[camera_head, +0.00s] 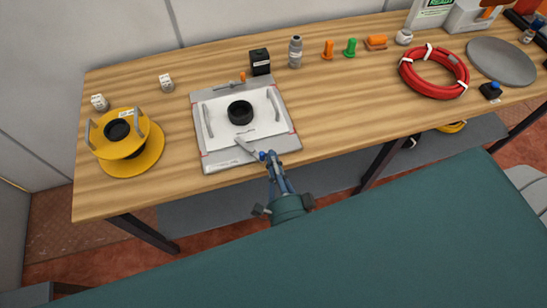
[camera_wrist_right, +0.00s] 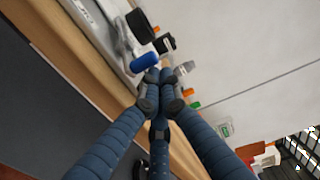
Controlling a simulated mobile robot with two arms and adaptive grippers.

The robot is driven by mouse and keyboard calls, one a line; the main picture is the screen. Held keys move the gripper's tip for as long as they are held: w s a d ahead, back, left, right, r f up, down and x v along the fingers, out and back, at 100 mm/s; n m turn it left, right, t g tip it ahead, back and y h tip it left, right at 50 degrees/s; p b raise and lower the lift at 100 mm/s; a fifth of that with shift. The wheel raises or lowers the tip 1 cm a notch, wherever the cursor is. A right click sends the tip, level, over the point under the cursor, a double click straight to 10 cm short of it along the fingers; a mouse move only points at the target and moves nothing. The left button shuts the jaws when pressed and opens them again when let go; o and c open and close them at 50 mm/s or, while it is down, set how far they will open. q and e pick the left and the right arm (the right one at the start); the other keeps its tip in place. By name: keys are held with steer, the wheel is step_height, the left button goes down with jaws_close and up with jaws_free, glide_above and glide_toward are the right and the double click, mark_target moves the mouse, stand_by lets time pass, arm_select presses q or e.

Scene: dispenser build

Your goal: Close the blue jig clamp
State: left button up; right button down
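The jig (camera_head: 210,161) is a grey plate at the table's front edge, with a white panel and a black ring (camera_head: 240,112) on it. The clamp's grey lever (camera_head: 245,147) lies over the jig's front edge. Its blue handle (camera_head: 262,156) points toward the front right; the handle also shows in the right wrist view (camera_wrist_right: 145,62). My right gripper (camera_head: 270,160) is at the handle. In the wrist view its fingertips (camera_wrist_right: 159,76) are together, empty, just beside the handle; contact is unclear. My left gripper is not in view.
A yellow spool (camera_head: 149,160) stands left of the jig. A black box (camera_head: 260,62) and grey bottle (camera_head: 295,52) stand behind it. A red hose coil (camera_head: 435,92) and grey disc (camera_head: 502,61) lie at the right. The table right of the jig is clear.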

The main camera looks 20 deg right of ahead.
mark_target(262, 157)
steer(key=shift+s+a, duration=0.3)
steer(key=shift+a, duration=0.4)
steer(key=shift+s+a, duration=0.25)
steer(key=shift+a, duration=0.45)
steer(key=shift+a+r, duration=0.1)
steer(key=shift+a, duration=0.3)
steer(key=s+a, duration=0.1)
steer(key=s, duration=1.1)
steer(key=shift+s, duration=0.15)
